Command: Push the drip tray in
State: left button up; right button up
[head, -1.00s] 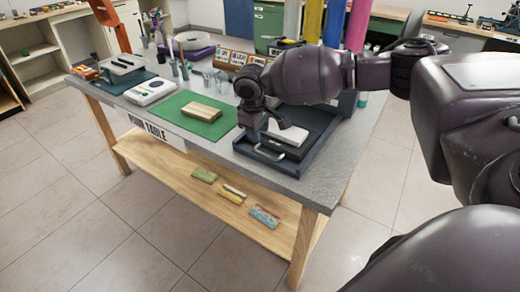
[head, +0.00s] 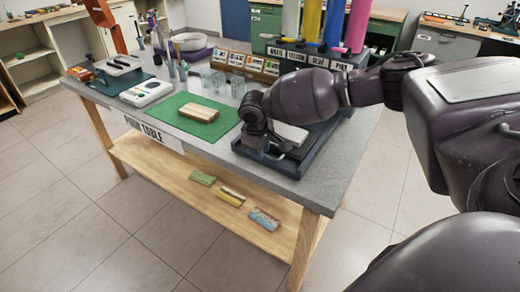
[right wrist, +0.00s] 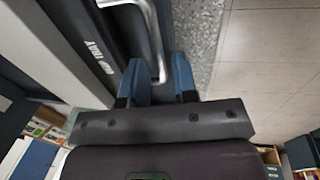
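The dark drip tray (head: 290,168) sits at the near right end of the grey table, partly covered by my right arm. A pale plate (head: 291,136) lies above it. In the right wrist view the tray's front (right wrist: 118,35) carries white lettering and a silver bar handle (right wrist: 154,30). My right gripper (head: 272,146) is low at the tray's front; its fingertips are hard to make out in the head view. In the wrist view its blue fingers (right wrist: 160,72) are apart, with the handle's end between them. Contact cannot be told. My left gripper is not in view.
A green mat (head: 185,122) with a wooden block (head: 198,112) lies left of the tray. Glass beakers (head: 222,84) and coloured tubes (head: 333,25) stand behind. A lower shelf (head: 175,175) holds several small pieces. The floor in front is clear.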

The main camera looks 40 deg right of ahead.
aim_at(280, 128)
grip_shut()
jog(key=shift+w+d+r+p, duration=0.2)
jog(key=shift+d+p, duration=0.1)
jog(key=shift+d, duration=0.1)
jog(key=d, duration=0.1)
jog(key=w+d+p, duration=0.1)
jog(key=d, duration=0.1)
jog(key=shift+w+d, duration=0.2)
jog(key=shift+d, duration=0.1)
jog(key=w+d, duration=0.1)
jog(key=d, duration=0.1)
jog(key=d+b, duration=0.1)
jog(key=d, duration=0.1)
jog(key=w+d, duration=0.1)
jog(key=d, duration=0.1)
jog(key=shift+w+f, duration=0.3)
jog(key=shift+f, duration=0.05)
jog(key=shift+d+r, duration=0.1)
jog(key=shift+d, duration=0.2)
jog(key=shift+w+d+r, duration=0.1)
jog(key=shift+r, duration=0.1)
jog(key=shift+o, duration=1.1)
grip_release()
jog(key=shift+f, duration=0.15)
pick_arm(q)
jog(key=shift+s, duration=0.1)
